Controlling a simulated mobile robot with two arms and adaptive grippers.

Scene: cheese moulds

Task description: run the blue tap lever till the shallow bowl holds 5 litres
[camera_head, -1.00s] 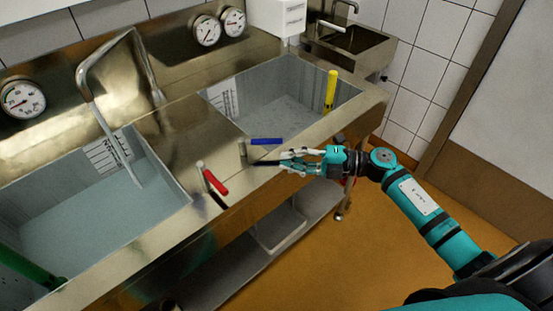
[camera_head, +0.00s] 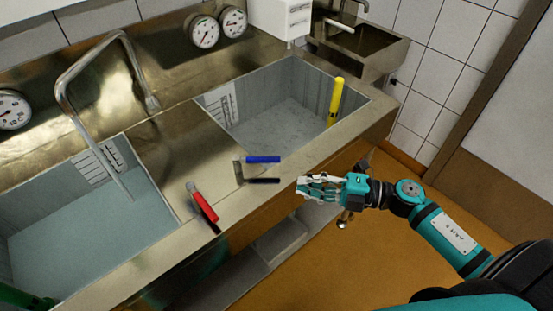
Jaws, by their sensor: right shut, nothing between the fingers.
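The blue tap lever (camera_head: 263,159) stands on the steel deck between two bowls and points right. Which bowl is the shallow one is unclear, and scale figures are unreadable. My right gripper (camera_head: 302,186) is shut and empty, right of and nearer than the lever, apart from it. My left gripper is out of view.
A red lever (camera_head: 203,203) stands on the deck left of the blue one. A yellow upright pipe (camera_head: 336,97) is in the right bowl; a green one (camera_head: 25,299) is at lower left. Round gauges (camera_head: 204,30) line the back. Orange floor in front is open.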

